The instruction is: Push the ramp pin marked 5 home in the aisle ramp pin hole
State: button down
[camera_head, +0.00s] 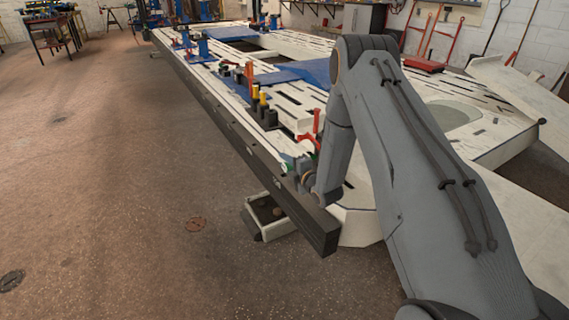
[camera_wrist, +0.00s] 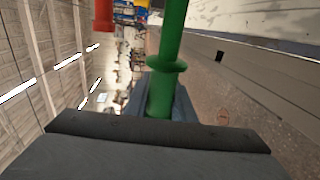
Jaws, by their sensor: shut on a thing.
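A green pin (camera_wrist: 168,60) with a round collar fills the middle of the wrist view. My gripper (camera_wrist: 160,112) is shut on its lower part, and the far end runs out of the top of the picture. No number shows on the pin. In the head view my gripper (camera_head: 303,172) is at the near end of the frame bench (camera_head: 255,150), by its aisle-side edge, largely hidden by my arm. Only a small patch of green shows there. I cannot make out the ramp pin hole or whether the pin is in it.
A red upright part (camera_head: 316,124) stands on the bench close behind my gripper; a red part also shows in the wrist view (camera_wrist: 103,15). Yellow-topped posts (camera_head: 263,100) stand farther along the edge. A pale box (camera_head: 268,215) is below the bench end.

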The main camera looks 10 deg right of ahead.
jog(key=shift+w+d+b, duration=0.25)
jog(key=shift+w+d, duration=0.15)
jog(key=shift+d, duration=0.8)
jog(key=shift+w+d+b, duration=0.2)
jog(key=shift+w+d, duration=0.2)
jog(key=shift+d, duration=0.85)
jog(key=shift+w+d+b, duration=0.25)
jog(key=shift+w+d, duration=0.15)
jog(key=shift+d, duration=0.8)
jog(key=c, duration=1.4)
grip_release()
jog(key=shift+c, duration=0.2)
jog(key=p+v, duration=0.1)
jog(key=v, duration=0.6)
jog(key=shift+s+p, duration=0.35)
jog(key=shift+s, duration=0.1)
